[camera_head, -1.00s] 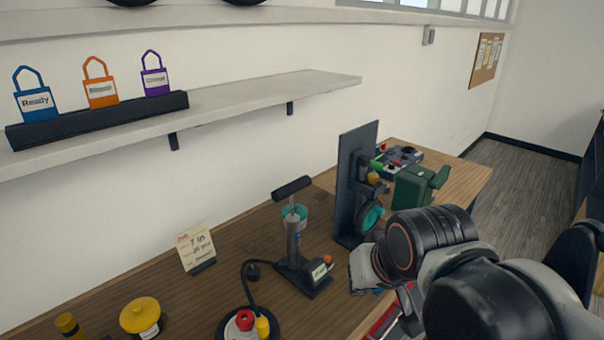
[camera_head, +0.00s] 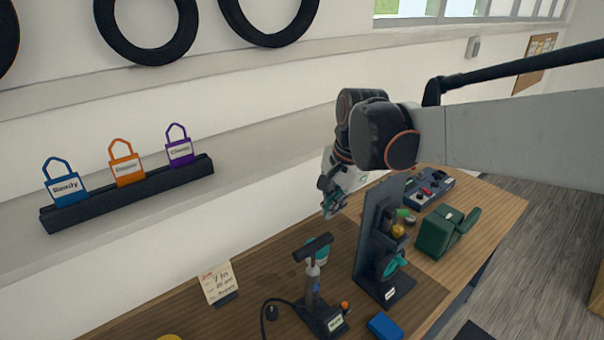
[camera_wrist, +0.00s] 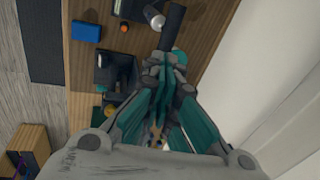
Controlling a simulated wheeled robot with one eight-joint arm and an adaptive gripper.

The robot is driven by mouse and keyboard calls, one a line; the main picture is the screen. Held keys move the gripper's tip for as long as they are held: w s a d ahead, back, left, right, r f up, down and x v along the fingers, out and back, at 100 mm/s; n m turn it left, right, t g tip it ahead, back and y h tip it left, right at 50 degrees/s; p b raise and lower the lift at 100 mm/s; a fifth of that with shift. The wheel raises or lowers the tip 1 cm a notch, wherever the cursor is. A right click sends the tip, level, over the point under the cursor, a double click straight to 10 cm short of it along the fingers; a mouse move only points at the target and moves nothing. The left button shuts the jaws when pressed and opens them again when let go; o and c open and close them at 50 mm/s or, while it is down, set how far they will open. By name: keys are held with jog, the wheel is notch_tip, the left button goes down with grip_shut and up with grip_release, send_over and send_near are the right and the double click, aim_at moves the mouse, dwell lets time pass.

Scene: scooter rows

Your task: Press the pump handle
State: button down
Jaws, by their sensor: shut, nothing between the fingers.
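The pump (camera_head: 313,287) stands upright on the wooden bench in the head view, with a grey barrel and a dark base. Its black T-shaped pump handle (camera_head: 313,247) is raised on top of a short rod. My gripper (camera_head: 333,208) is shut and empty, pointing down, above the handle in the head view. In the wrist view the fingertips (camera_wrist: 175,58) come together close to the black handle bar (camera_wrist: 173,24), which shows just beyond them. A gap shows between gripper and handle in the head view; contact is not visible.
A dark upright stand (camera_head: 371,240) with a teal wheel is right of the pump. A green device (camera_head: 440,234), a control box (camera_head: 428,190) and a blue block (camera_head: 384,327) are on the bench. A note card (camera_head: 217,283) stands left. A shelf holds coloured tags (camera_head: 126,165).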

aim_at(318, 241)
jog(key=shift+w+a+r+m+p, duration=0.15)
jog(key=shift+w+r+m+p, duration=0.05)
jog(key=shift+w, duration=0.35)
jog(key=shift+w+a+r+m+p, duration=0.1)
jog(key=shift+w+r+m+p, duration=0.1)
jog(key=shift+w, duration=0.3)
jog(key=x, duration=1.3)
jog(key=shift+s+f, duration=0.15)
jog(key=shift+f, duration=0.4)
jog(key=b+x, duration=0.2)
jog(key=s+b+x, duration=0.1)
jog(key=b+x, duration=0.1)
jog(key=x, duration=0.1)
jog(key=b+x, duration=0.3)
jog(key=shift+s+d+f, duration=0.2)
jog(key=shift+s+d, duration=0.05)
jog(key=shift+d, duration=0.1)
